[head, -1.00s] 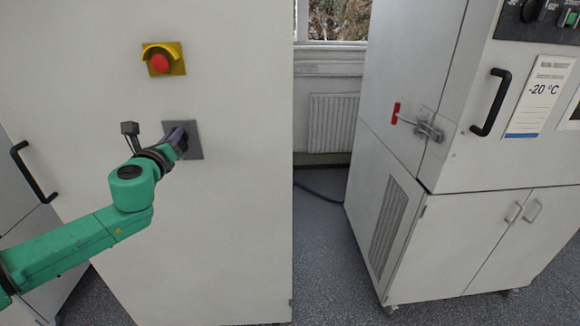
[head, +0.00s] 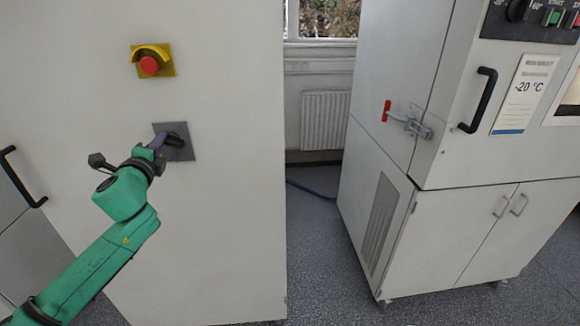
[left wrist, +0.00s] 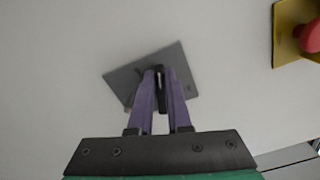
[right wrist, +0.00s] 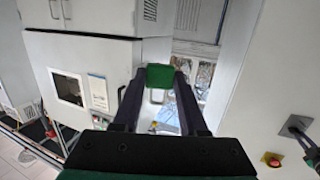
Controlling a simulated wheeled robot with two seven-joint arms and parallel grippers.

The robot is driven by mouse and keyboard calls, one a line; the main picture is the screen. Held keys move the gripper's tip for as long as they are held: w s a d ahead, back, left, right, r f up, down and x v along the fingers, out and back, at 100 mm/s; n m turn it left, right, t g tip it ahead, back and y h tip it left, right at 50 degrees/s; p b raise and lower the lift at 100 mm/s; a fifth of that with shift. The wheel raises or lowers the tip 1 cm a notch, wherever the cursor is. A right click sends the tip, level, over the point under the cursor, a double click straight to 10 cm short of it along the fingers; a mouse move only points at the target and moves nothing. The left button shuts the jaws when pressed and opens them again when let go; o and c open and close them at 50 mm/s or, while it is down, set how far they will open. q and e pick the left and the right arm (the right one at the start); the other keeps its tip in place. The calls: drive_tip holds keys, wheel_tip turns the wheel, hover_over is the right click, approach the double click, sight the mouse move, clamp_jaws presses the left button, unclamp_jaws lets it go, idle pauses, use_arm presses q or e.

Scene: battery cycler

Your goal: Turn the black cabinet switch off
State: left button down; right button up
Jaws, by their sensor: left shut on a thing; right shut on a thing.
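The black switch handle (head: 173,140) sits on a square grey plate (head: 185,153) on the front of the tall white cabinet (head: 225,220). My left gripper (head: 160,143) is at the plate, shut on the handle. In the left wrist view, the purple fingers of my left gripper (left wrist: 161,85) lie on both sides of the black handle (left wrist: 162,98), with the plate (left wrist: 124,80) behind, tilted in the picture. My right gripper (right wrist: 160,78) is outside the head view; in its wrist view it is shut on a green block (right wrist: 160,76).
A red emergency button (head: 149,65) on a yellow base is above the switch plate. A black door handle (head: 22,177) is at the left. A white chamber (head: 440,230) with a red-handled latch (head: 387,111) stands right, across a floor gap.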

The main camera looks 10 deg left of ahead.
use_arm(q)
drive_tip(key=shift+f+n, duration=0.2)
drive_tip(key=shift+n, duration=0.7)
drive_tip(key=shift+f+n, duration=0.15)
drive_tip(key=shift+n, duration=0.75)
drive_tip(key=c, duration=0.9)
unclamp_jaws()
drive_tip(key=shift+o, duration=0.2)
drive_tip(key=b+v, duration=0.2)
drive_tip(key=v, duration=1)
drive_tip(key=shift+b, duration=0.35)
drive_tip(key=shift+w, duration=0.1)
